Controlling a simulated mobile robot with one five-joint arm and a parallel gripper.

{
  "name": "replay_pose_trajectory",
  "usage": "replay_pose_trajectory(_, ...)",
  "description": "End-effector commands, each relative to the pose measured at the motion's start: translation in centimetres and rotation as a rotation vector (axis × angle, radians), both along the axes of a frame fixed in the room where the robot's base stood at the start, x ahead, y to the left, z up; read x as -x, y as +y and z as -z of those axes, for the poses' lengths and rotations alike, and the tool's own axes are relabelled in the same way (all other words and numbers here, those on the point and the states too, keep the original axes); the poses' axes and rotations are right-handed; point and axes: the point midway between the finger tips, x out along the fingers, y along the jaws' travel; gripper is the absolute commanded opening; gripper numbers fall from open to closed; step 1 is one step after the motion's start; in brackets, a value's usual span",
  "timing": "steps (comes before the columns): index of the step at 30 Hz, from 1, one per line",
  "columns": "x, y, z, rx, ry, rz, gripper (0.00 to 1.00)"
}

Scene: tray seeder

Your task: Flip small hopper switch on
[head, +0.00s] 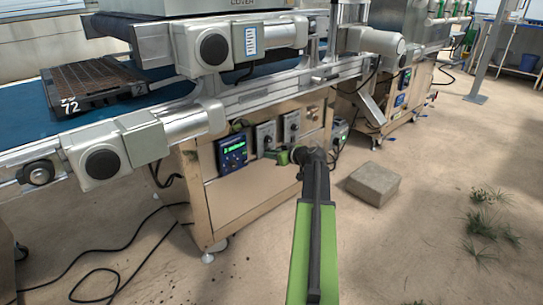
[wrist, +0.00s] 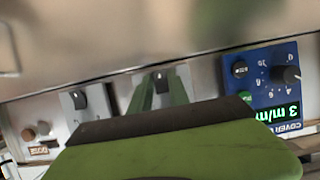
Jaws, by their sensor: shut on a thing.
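Two grey switch boxes with dark knobs are on the machine's front panel. The one nearer the blue controller (head: 265,135) shows in the wrist view with its dark knob (wrist: 159,80) between my green fingers. The other switch box (head: 291,127) also shows in the wrist view (wrist: 82,102) at left, clear of my fingers. My gripper (head: 269,153) is at the panel, shut on the nearer box's knob; in the wrist view its fingertips (wrist: 160,90) flank it. I cannot read the switch labels or tell which one is for the small hopper.
A blue controller (head: 233,152) with a green display sits beside the switches. A conveyor with a black seed tray (head: 92,88) runs above. A concrete block (head: 373,183) lies on the floor to the right. Black cables (head: 125,258) lie on the floor at left.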

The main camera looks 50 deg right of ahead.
Motion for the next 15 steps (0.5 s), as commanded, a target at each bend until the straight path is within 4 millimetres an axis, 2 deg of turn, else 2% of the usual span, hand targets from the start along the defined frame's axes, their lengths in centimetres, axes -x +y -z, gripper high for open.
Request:
replay_pose_trajectory(6,0.1,0.1,1.5,0.006,-0.111,0.000,0.00)
replay_pose_trajectory(15,0.1,0.0,1.1,0.017,-0.253,-0.001,0.00)
